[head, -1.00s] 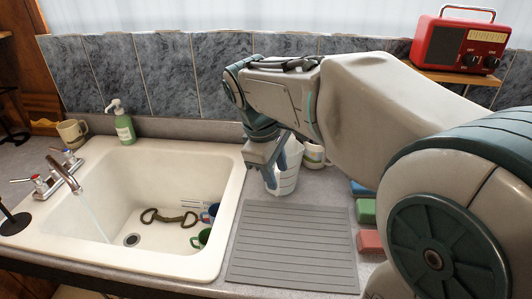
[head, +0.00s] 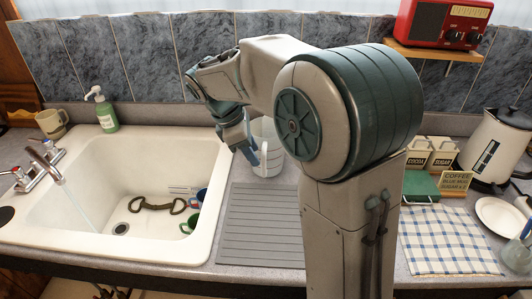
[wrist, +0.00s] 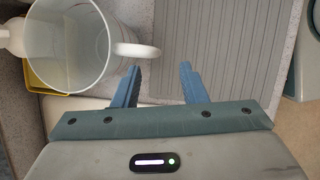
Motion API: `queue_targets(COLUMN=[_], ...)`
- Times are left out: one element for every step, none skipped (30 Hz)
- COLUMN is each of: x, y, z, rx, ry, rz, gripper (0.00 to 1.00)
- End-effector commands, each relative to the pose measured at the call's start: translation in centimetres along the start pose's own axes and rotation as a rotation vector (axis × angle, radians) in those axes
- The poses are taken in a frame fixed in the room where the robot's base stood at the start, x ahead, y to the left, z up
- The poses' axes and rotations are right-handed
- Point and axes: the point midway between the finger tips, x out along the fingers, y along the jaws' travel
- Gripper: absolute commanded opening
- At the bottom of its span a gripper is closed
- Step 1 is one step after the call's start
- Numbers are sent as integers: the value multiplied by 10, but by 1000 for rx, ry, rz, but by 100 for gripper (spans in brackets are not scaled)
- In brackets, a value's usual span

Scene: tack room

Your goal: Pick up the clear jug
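The clear jug (head: 268,132) stands upright on the counter behind the grooved draining mat, partly hidden by my arm. In the wrist view, the clear jug (wrist: 68,45) is seen from above at the upper left, its pale handle (wrist: 138,50) pointing toward my fingers. My gripper (head: 248,150) is at the jug's left side in the head view. In the wrist view, my gripper (wrist: 158,82) is open with nothing between its blue fingers. The left fingertip is close to the handle; I cannot tell whether they touch.
The sink (head: 105,235), with a running tap (head: 45,160), lies to the left. The grooved draining mat (head: 258,235) is bare. Canisters (head: 418,152), a kettle (head: 495,150) and a checked cloth (head: 445,240) are to the right. A red radio (head: 440,22) sits on a shelf.

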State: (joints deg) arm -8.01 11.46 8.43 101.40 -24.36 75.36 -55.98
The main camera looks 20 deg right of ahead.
Motion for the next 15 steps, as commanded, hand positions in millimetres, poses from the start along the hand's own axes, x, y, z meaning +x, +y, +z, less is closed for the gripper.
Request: queue_targets(x=[3, 5, 7, 9, 12, 17, 22, 27, 33, 37, 42, 47, 50, 53, 55], y=[0, 0, 0, 1, 2, 3, 4, 5, 7, 8, 7, 7, 7, 7, 7], z=[0, 0, 1, 1, 2, 3, 3, 4, 5, 5, 4, 4, 4, 4, 4], rx=[0, 0, 1, 1, 1, 2, 2, 2, 2, 2, 1, 1, 1, 1, 1], ry=[-1, -1, -1, -1, -1, -2, -3, -3, -2, -2, -2, -1, -1, -1, 0], rz=[-1, -1, -2, -2, -2, -4, -5, -5, -5, -4, -4, -3, -3, -3, -2], gripper=[38, 38, 38, 38, 38, 38, 38, 38, 38, 38, 38, 38, 38, 38, 38])
